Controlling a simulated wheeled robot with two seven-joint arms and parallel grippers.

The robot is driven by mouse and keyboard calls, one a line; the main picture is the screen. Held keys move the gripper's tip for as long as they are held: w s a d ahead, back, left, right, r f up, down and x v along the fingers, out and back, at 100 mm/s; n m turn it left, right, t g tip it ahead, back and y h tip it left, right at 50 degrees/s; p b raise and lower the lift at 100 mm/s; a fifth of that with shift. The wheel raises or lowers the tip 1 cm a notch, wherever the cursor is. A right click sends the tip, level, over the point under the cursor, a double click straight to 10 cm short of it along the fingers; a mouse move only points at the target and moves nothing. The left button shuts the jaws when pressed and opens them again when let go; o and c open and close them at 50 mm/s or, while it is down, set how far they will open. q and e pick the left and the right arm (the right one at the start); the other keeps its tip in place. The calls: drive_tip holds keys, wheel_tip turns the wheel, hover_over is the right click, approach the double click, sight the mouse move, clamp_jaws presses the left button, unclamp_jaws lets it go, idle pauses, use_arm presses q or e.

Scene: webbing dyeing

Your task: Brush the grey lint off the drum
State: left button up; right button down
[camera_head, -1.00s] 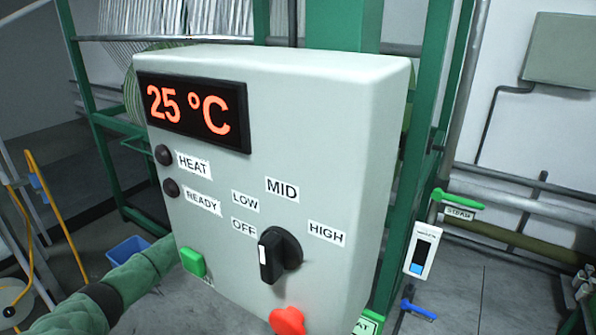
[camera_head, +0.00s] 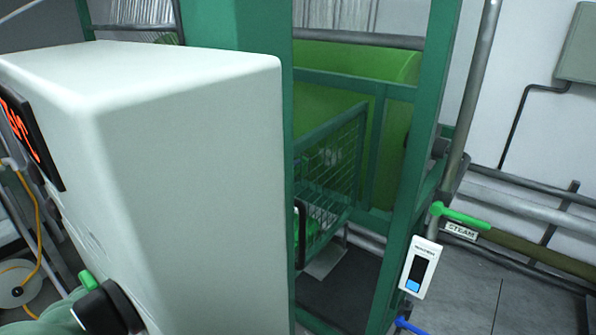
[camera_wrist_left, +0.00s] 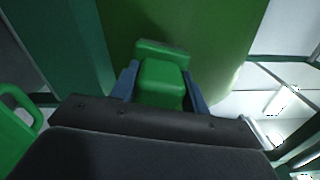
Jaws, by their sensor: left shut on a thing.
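The green drum (camera_head: 400,68) stands behind the green frame in the head view. It also fills the upper middle of the left wrist view (camera_wrist_left: 200,22). My left gripper (camera_wrist_left: 161,84) is shut on a green block-shaped handle with a wider bar at its far end, likely the brush (camera_wrist_left: 160,78). The brush is in front of the drum; whether it touches cannot be told. In the head view the control box hides most of my left arm. A small pale patch shows behind the mesh, but I cannot tell whether it is lint. My right gripper is not in view.
The pale control box (camera_head: 200,170) blocks the left half. A green mesh gate (camera_head: 335,165) stands at an angle beside the frame post (camera_head: 408,170). A steam valve with a green handle (camera_head: 461,215) and a white switch plate (camera_head: 421,267) are at the right.

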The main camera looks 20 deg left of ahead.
use_arm(q)
drive_tip(key=shift+w+a+r, duration=0.1)
drive_tip(key=shift+w+r, duration=0.05)
drive_tip(key=shift+w, duration=0.05)
drive_tip(key=shift+w+b, duration=0.3)
drive_tip(key=shift+w, duration=0.05)
drive_tip(key=w, duration=0.1)
drive_tip(key=w+d, duration=0.1)
drive_tip(key=w+b, duration=0.1)
drive_tip(key=shift+d+f, duration=0.25)
drive_tip(key=shift+d, duration=0.15)
drive_tip(key=shift+w+a+r, duration=0.1)
drive_tip(key=shift+w+r, duration=0.05)
drive_tip(key=shift+w, duration=0.15)
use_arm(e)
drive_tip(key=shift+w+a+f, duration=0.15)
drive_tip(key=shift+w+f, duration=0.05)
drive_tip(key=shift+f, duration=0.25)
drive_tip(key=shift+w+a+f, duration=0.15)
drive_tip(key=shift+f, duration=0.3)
use_arm(q)
drive_tip(key=shift+w+d, duration=0.1)
drive_tip(key=shift+d, duration=0.1)
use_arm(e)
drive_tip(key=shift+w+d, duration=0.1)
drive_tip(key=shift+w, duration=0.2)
use_arm(q)
drive_tip(key=shift+a, duration=0.1)
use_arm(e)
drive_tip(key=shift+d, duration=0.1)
